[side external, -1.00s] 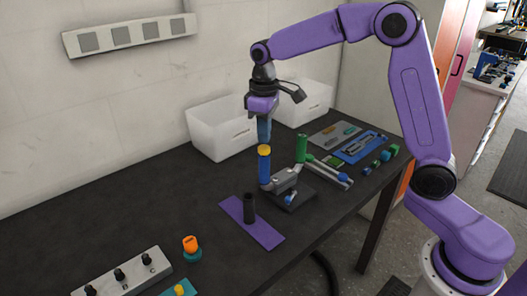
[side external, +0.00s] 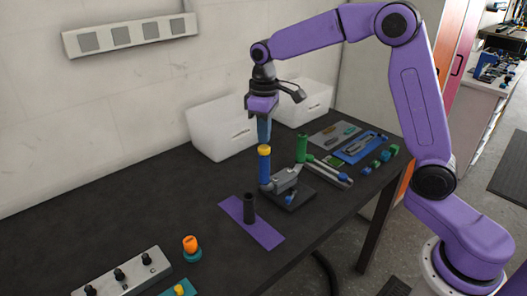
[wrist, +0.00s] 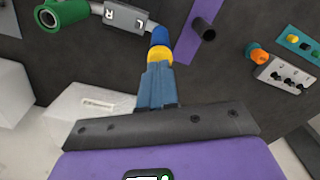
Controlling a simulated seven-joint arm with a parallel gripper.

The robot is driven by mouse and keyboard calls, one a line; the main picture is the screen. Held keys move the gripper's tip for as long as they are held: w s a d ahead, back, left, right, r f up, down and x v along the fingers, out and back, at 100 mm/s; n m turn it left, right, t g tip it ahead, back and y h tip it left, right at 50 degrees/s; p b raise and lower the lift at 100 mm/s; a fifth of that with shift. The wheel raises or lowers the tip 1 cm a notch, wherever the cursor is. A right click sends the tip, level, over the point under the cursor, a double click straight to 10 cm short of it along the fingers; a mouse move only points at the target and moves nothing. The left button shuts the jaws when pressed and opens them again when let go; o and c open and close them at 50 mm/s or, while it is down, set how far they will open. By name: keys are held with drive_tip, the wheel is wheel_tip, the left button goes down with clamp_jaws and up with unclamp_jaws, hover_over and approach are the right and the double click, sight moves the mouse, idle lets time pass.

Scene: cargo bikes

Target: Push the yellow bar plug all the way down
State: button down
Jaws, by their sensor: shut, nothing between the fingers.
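The yellow bar plug (side external: 264,150) sits on top of the upright blue grip (side external: 264,170) of the handlebar clamped on a dark stand. In the wrist view the yellow plug (wrist: 160,54) shows as a ring beyond my fingertips, with the blue grip (wrist: 160,36) behind it. My gripper (side external: 264,142) is shut and empty, pointing straight down with its tips right at the plug's top. Whether the tips touch the plug is hard to tell. The tips hide part of the plug in the wrist view (wrist: 160,68). The green grip (side external: 302,148) stands at the bar's other end.
A purple mat (side external: 265,234) with a black upright grip (side external: 249,208) lies in front. An orange-topped plug (side external: 190,244) and a grey panel with knobs (side external: 125,274) are at front left. White bins (side external: 222,130) stand behind. A blue tray (side external: 360,147) lies at right.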

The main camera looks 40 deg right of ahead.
sight(264, 147)
drive_tip(key=shift+f, duration=0.2)
drive_tip(key=shift+f, duration=0.85)
drive_tip(key=shift+s+f, duration=0.1)
drive_tip(key=shift+f, duration=0.2)
idle(0.3)
drive_tip(key=shift+r, duration=3.15)
